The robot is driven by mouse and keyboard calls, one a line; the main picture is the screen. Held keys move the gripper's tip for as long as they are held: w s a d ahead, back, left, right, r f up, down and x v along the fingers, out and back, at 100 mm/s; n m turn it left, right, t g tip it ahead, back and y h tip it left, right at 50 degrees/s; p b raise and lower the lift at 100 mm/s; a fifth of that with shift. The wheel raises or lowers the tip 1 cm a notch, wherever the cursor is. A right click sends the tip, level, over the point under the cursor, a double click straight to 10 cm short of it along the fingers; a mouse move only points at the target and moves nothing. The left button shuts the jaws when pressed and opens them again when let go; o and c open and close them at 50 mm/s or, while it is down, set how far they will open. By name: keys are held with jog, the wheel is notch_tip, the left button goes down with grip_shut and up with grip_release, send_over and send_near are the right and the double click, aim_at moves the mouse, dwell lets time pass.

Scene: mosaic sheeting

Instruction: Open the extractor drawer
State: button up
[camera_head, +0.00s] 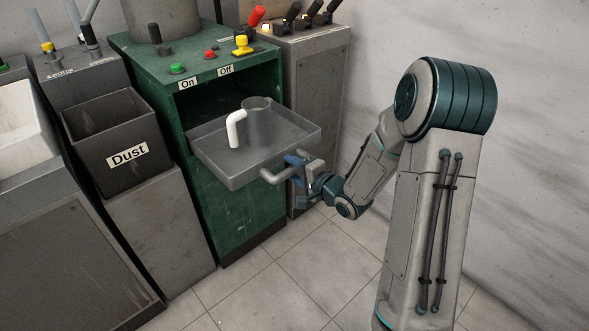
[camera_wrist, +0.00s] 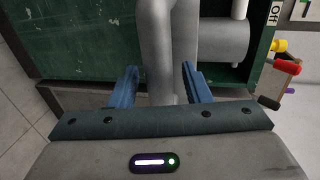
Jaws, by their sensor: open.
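The extractor drawer (camera_head: 284,133) is a shallow grey tray that stands pulled out from the dark opening of the green machine (camera_head: 240,210). A grey cup (camera_head: 257,122) with a thick white handle (camera_head: 234,129) stands in it. The drawer has a grey bar handle (camera_head: 271,176) on its front; it shows in the wrist view (camera_wrist: 158,45). My gripper (camera_head: 295,163) is at the right part of this handle. Its blue fingers (camera_wrist: 158,72) are open, one on each side of the bar. Whether they touch the bar is unclear.
On top of the machine are a green button (camera_head: 177,69) marked On, a red button (camera_head: 210,54) and a yellow knob (camera_head: 242,45) near the Off label. A dark Dust bin (camera_head: 118,140) stands left, a grey cabinet (camera_head: 318,95) right. The tiled floor (camera_head: 270,290) in front is clear.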

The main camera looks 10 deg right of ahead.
jog(key=p+v, duration=0.7)
jog(key=v, duration=0.6)
jog(key=shift+s+d+r, duration=0.15)
jog(key=shift+s+d, duration=0.1)
jog(key=shift+s, duration=0.05)
